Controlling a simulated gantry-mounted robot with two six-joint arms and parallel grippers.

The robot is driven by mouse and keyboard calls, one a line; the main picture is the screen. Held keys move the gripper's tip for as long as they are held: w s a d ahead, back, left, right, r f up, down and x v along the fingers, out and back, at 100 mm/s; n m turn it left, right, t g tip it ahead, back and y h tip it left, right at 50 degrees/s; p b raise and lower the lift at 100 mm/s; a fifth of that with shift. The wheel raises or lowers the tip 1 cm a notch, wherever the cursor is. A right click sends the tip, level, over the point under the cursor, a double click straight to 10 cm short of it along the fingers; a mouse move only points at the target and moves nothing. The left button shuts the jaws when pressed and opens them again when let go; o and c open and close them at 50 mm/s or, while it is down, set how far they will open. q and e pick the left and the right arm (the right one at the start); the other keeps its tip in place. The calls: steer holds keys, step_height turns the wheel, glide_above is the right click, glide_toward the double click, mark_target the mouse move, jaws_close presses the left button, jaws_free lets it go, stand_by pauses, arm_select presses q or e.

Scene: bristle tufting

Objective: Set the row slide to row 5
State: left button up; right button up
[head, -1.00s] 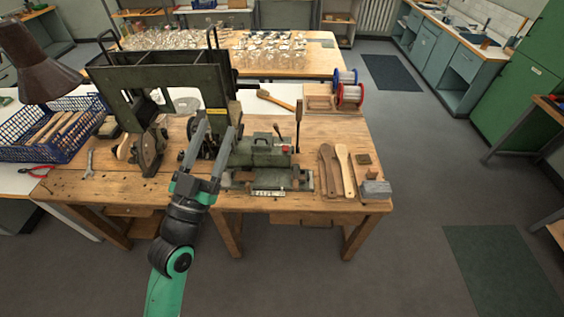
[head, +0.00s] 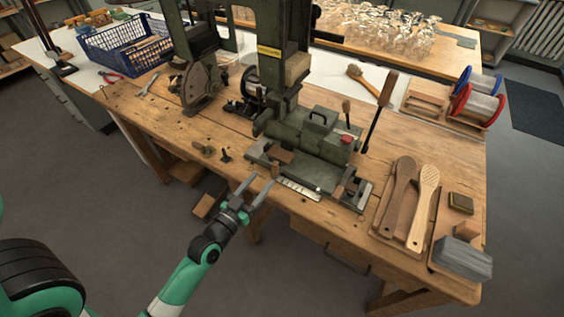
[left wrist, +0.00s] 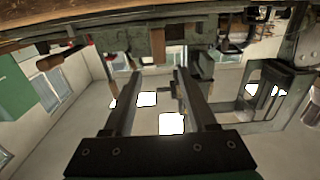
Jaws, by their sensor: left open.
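The green tufting machine (head: 318,135) stands on the wooden bench. At its front is a low slide assembly (head: 350,188) with a pale marked scale strip (head: 298,189) along the front edge. A small wooden knob (head: 275,171) stands near the strip's left end. The row marks are too small to read, so I cannot tell which row the slide is at. My left gripper (head: 259,183) is open and empty, just left of the strip at the bench's front edge, apart from the knob. Its open fingers also show in the left wrist view (left wrist: 155,74). My right gripper is out of view.
Two brush bodies (head: 412,198) and a grey block (head: 462,258) lie on the bench at right. Wire spools (head: 477,100) stand behind them. An upright lever (head: 380,108) rises beside the machine.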

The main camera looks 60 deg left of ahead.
mark_target(277, 162)
arm_select(q)
steer(key=x, duration=1.1)
steer(key=shift+w+a, duration=0.1)
steer(key=shift+w, duration=0.15)
jaws_close()
stand_by(0.8)
